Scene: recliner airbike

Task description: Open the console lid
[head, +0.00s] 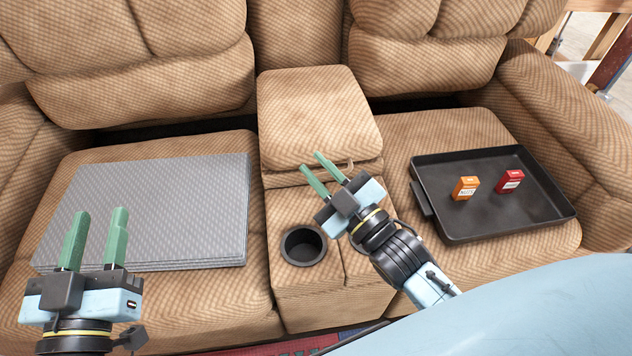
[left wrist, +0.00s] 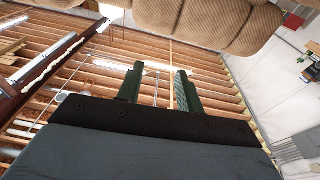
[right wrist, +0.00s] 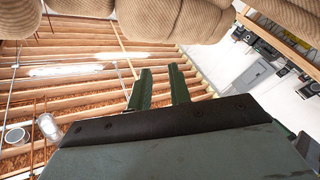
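The console lid (head: 318,115) is a padded tan block in the middle of the recliner, between the two seats. It lies closed on the console (head: 290,220), with a seam along its front edge. My right gripper (head: 317,168) is at the front of the lid, its green fingers apart and pointing up and left. Its tips overlap the lid's lower front edge in the head view; I cannot tell whether they touch. Nothing shows between the fingers in the right wrist view (right wrist: 163,88). My left gripper (head: 95,225) is open and empty over the left seat's front; its fingers also show in the left wrist view (left wrist: 159,85).
A cup holder (head: 303,245) sits in the console front. A grey folded mat (head: 150,210) covers the left seat. A black tray (head: 470,225) on the right seat holds an orange box (head: 465,188) and a red box (head: 510,181).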

